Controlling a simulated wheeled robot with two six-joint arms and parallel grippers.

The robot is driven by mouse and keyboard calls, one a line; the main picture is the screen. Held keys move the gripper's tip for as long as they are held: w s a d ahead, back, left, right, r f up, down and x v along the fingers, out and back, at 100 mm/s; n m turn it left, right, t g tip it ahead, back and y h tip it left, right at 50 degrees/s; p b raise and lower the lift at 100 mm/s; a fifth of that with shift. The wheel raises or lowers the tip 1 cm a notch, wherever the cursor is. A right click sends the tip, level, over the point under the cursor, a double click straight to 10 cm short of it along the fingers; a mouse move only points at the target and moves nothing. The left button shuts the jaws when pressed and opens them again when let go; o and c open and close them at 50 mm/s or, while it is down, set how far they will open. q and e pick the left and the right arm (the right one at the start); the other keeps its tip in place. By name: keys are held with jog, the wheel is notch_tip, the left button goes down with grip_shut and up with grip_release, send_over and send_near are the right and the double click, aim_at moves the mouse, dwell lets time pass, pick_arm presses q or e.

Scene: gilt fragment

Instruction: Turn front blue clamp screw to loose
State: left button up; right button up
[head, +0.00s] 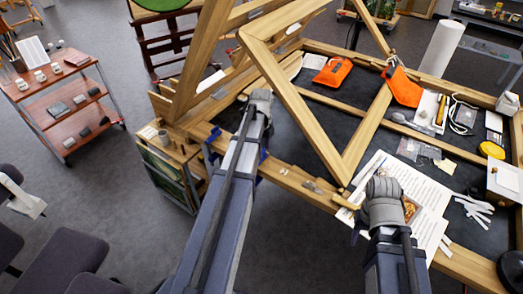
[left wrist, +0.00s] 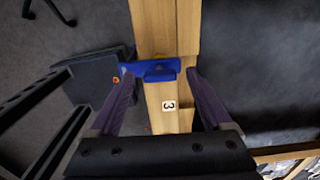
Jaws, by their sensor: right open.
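A blue clamp (left wrist: 160,71) sits across the wooden rail in the left wrist view, with a bar reaching left toward a dark block. A small orange spot (left wrist: 116,80) shows at its left end; I cannot tell whether it is the screw. My left gripper (left wrist: 160,76) is open, its two dark purple fingers on either side of the clamp's lower part, with nothing between them clearly gripped. In the head view my left gripper (head: 261,98) is over the rail, fingers hidden. Blue clamp parts (head: 212,140) show beside my left arm. My right gripper (head: 384,190) is open near the printed sheets.
A slanted timber frame (head: 290,90) rises over the dark table. Printed sheets (head: 432,190), orange pouches (head: 333,71) and small tools lie at right. A red cart (head: 62,95) stands far left.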

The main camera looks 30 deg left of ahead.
pick_arm(q)
grip_shut()
dwell(0.5)
jog(key=shift+n, duration=0.3)
